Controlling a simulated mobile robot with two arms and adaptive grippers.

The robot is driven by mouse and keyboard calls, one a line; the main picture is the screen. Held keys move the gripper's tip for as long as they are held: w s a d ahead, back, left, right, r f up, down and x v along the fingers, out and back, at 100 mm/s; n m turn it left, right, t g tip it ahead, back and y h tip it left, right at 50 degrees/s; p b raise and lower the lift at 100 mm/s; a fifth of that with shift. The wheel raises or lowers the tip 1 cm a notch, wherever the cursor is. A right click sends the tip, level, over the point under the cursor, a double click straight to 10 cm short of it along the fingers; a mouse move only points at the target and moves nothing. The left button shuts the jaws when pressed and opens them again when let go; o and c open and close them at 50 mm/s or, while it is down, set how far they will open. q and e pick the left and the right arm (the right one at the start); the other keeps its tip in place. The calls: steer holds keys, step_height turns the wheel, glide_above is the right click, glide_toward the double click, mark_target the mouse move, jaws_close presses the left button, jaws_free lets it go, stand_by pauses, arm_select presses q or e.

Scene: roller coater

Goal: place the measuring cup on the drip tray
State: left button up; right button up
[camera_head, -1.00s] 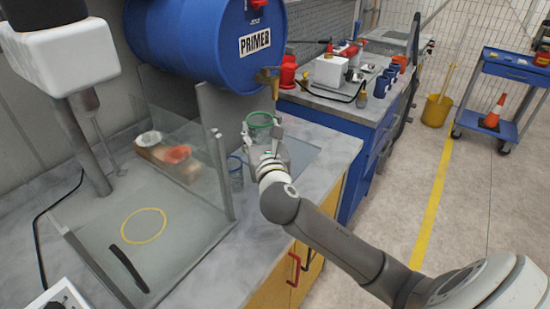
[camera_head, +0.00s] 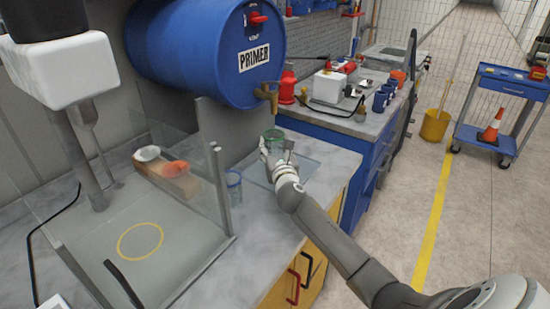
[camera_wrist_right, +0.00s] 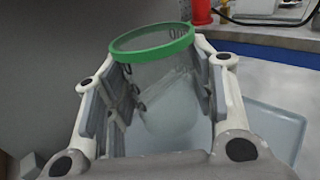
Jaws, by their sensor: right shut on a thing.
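The measuring cup (camera_head: 275,138) is clear with a green rim. My right gripper (camera_head: 277,152) is shut on it, with a finger on each side of its wall. In the right wrist view the cup (camera_wrist_right: 160,95) stands roughly upright between the fingers, and its lower part is partly hidden. The drip tray (camera_head: 308,163) is a flat, pale blue-grey sheet on the counter below the drum's tap. The cup is over or close to the tray's left part; I cannot tell whether its base touches. The tray's edge also shows in the right wrist view (camera_wrist_right: 282,128).
A blue-rimmed cup (camera_head: 234,187) stands left of the tray, beside a clear panel (camera_head: 190,150). The blue primer drum (camera_head: 200,60) and its brass tap (camera_head: 267,93) hang above and behind. The tray's right part looks clear.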

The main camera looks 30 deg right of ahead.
steer(key=shift+w+d+f, duration=0.15)
steer(key=shift+f, duration=0.2)
steer(key=shift+f+b, duration=0.35)
steer(key=shift+f, duration=1.2)
steer(key=o, duration=1)
steer(key=shift+f, duration=0.1)
steer(key=v, duration=1.2)
